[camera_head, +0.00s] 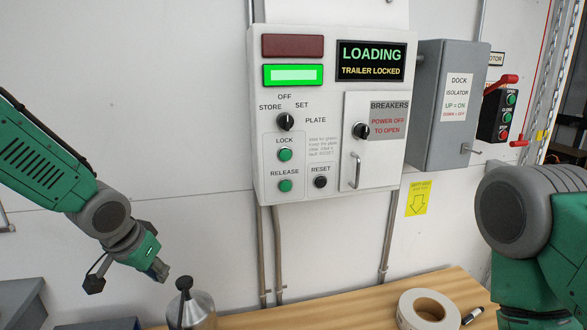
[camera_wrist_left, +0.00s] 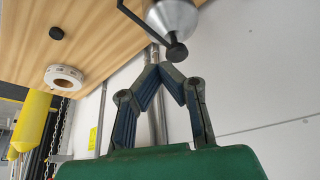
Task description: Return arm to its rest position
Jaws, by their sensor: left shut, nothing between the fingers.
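My left gripper (camera_head: 158,270) hangs at the lower left of the head view, clear of the wall panel. In the left wrist view its fingers (camera_wrist_left: 160,68) are shut with their tips together and hold nothing. My right arm stands at the right edge of the head view, and its gripper is out of view. The control panel (camera_head: 263,150) on the wall has a lit green lamp (camera_head: 292,75) and a display (camera_head: 371,61) reading LOADING, TRAILER LOCKED. The selector knob (camera_head: 285,121) points near OFF.
A wooden bench (camera_head: 340,306) runs below the panel. A metal can with a black knob (camera_head: 185,284) stands close to my left gripper. A grey isolator box (camera_head: 455,135) juts from the wall.

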